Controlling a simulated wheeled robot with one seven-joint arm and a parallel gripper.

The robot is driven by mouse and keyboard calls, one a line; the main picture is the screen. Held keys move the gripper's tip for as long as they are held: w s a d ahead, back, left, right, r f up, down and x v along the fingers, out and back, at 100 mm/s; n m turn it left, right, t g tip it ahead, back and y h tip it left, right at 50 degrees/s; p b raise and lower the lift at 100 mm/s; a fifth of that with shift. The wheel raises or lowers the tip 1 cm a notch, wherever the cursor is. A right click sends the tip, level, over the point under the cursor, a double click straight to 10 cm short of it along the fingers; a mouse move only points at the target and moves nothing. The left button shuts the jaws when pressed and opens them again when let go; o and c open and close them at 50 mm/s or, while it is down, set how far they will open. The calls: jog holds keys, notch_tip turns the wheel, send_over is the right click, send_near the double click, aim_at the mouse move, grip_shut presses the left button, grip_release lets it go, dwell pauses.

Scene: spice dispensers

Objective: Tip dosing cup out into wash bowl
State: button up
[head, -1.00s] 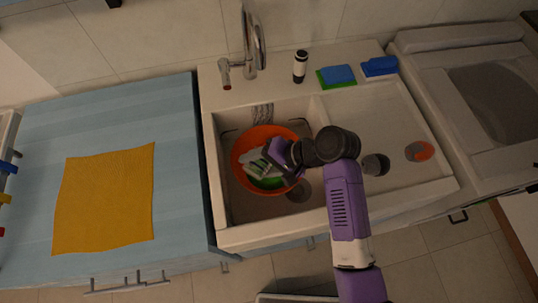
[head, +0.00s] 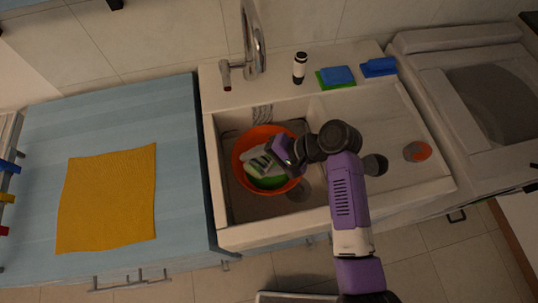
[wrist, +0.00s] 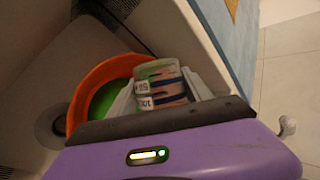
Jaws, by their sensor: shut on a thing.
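The wash bowl (head: 238,150) is orange and stands in the left basin of the sink. Green shows inside it. My gripper (head: 258,163) is over the bowl. In the wrist view its two pale fingers (wrist: 160,96) are shut on the dosing cup (wrist: 160,82), a small clear cup with dark bands and printed labels. The bowl (wrist: 88,84) lies behind and to the left of the cup there. In the head view my gripper hides most of the cup, and I cannot tell how far it is tilted or what it holds.
A chrome tap (head: 253,45) rises behind the basin. A dark-and-white bottle (head: 300,67), a blue sponge (head: 337,75) and another blue item (head: 379,67) stand on the back ledge. A dark round thing (head: 374,165) and a red-orange disc (head: 417,152) are on the right. An orange cloth (head: 106,200) lies left.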

jog(key=shift+w+r+g, duration=0.15)
jog(key=shift+r+g, duration=0.05)
jog(key=shift+g, duration=0.1)
dwell(0.4)
